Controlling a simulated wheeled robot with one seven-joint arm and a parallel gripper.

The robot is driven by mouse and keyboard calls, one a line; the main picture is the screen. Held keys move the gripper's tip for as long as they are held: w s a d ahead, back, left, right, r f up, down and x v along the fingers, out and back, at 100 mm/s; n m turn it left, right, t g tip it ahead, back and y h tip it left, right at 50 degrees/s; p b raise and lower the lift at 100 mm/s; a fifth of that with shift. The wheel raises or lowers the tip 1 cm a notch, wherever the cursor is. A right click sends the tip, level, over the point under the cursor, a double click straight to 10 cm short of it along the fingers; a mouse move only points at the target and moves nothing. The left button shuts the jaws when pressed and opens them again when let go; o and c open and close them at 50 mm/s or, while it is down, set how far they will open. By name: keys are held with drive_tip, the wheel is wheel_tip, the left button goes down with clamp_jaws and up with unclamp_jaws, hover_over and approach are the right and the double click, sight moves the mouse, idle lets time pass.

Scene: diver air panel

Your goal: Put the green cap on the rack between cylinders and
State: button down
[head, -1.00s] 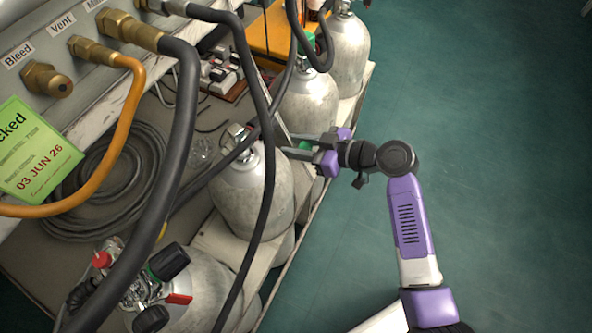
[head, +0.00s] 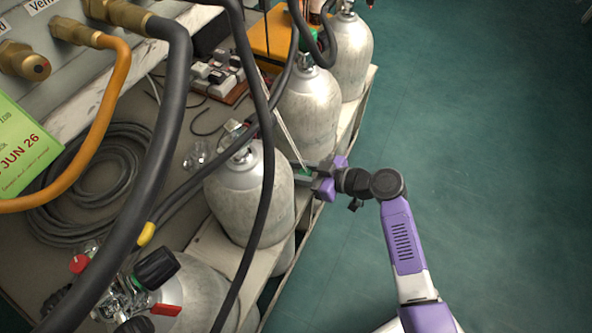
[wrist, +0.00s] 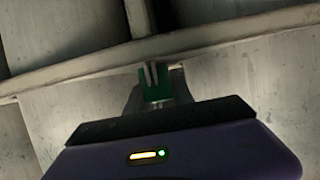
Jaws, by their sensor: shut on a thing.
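My gripper (head: 304,174) is shut on the green cap (head: 303,171), at the right side of the gap between two grey cylinders. The nearer cylinder (head: 250,195) is to its left, and the farther cylinder (head: 308,105) is above it in the head view. In the wrist view the green cap (wrist: 154,88) sits between my fingertips, in front of a pale rail of the rack (wrist: 95,67). Large grey cylinder walls show beyond. Whether the cap touches the rail cannot be told. The rack's pale edge (head: 345,128) also shows in the head view.
Another cylinder (head: 350,55) stands at the back, and one with a red-handled valve (head: 185,290) at the front. Black hoses (head: 262,100) cross in front of the cylinders. A coiled hose (head: 85,185) lies left. The green floor (head: 480,150) at right is clear.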

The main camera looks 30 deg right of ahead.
drive_tip(key=shift+f, duration=0.1)
drive_tip(key=shift+f, duration=0.1)
drive_tip(key=c, duration=1.1)
unclamp_jaws()
drive_tip(key=shift+s+d+r, duration=0.1)
drive_tip(key=shift+s+r, duration=0.05)
drive_tip(key=shift+r, duration=0.2)
drive_tip(key=p+v, duration=0.3)
drive_tip(key=v, duration=0.8)
drive_tip(key=shift+s+d, duration=0.15)
drive_tip(key=shift+s, duration=0.1)
